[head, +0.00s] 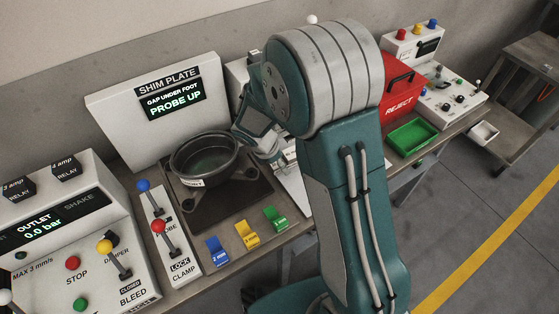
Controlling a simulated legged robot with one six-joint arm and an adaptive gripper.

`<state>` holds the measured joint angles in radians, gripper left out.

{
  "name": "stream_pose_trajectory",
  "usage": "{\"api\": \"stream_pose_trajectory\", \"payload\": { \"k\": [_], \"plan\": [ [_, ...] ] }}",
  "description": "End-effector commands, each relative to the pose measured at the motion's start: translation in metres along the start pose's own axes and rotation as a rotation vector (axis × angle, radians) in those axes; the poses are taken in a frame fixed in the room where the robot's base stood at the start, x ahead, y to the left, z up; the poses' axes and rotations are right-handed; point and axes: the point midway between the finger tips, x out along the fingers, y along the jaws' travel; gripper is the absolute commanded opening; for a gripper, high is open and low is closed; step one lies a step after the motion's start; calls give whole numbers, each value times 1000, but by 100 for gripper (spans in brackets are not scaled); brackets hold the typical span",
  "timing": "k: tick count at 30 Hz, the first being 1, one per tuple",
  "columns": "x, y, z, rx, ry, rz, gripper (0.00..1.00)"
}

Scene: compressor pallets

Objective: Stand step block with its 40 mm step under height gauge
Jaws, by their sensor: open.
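My gripper (266,148) shows only in part, low beside the right rim of a dark round pan, half hidden by my own arm. It is open, and I see nothing held in it. I cannot make out the step block or the height gauge; my arm covers the middle of the bench. A white panel edge (238,72) shows behind my arm, and a pale plate (290,182) shows just below my gripper; I cannot tell what either belongs to.
The dark pan (205,160) stands before the shim plate display (160,95), reading PROBE UP. Blue (216,250), yellow (247,234) and green (275,218) shims lie in front. Levers and the outlet panel (50,235) are left. A red reject box (400,88) and green tray (412,137) are right.

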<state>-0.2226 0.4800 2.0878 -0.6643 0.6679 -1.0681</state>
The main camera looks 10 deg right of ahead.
Motion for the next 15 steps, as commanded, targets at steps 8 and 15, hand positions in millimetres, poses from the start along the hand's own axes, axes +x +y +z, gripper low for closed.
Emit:
{"api": "stream_pose_trajectory", "payload": {
  "k": [8,15],
  "plan": [
    [-1,0,0,0,0,0,97],
    [-25,1,0,1,-1,6,97]
  ]
}}
